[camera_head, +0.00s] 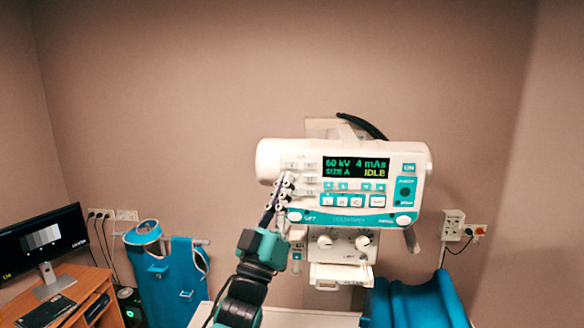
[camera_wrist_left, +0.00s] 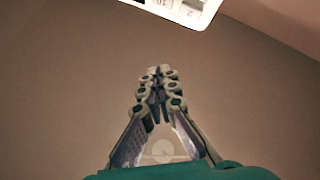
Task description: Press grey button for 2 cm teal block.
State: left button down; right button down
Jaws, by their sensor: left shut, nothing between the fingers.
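The white console (camera_head: 345,180) hangs on the wall, its dark display reading "60 kV 4 mAs", "SIZE A" and "IDLE". Small grey buttons (camera_head: 309,166) sit left of the display; their labels are too small to read here. My left gripper (camera_head: 287,180) is shut and empty in front of the panel's left part, hiding some buttons. In the left wrist view its fingertips (camera_wrist_left: 160,73) meet, apart from the console edge (camera_wrist_left: 205,20) at the top, where cut-off marks like "10" and "2" show. I cannot make out a separate teal block. My right gripper is not in view.
Below the console are two white knobs (camera_head: 364,242) and a white tray-like part (camera_head: 340,275). A blue cushioned piece (camera_head: 430,300) stands at lower right. A blue apron (camera_head: 165,275), a monitor (camera_head: 42,240) and a wooden desk (camera_head: 85,285) are at left. The wall above is bare.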

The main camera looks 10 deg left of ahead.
aim_at(292, 165)
pick_arm(q)
jog(key=w+b, duration=0.1)
jog(key=w, duration=0.6)
jog(key=shift+w, duration=0.2)
jog(key=shift+w+a, duration=0.1)
jog(key=shift+w, duration=0.05)
dwell(1.1)
jog(key=shift+w, duration=0.3)
jog(key=shift+w, duration=0.35)
dwell(0.7)
jog(key=shift+s, duration=0.85)
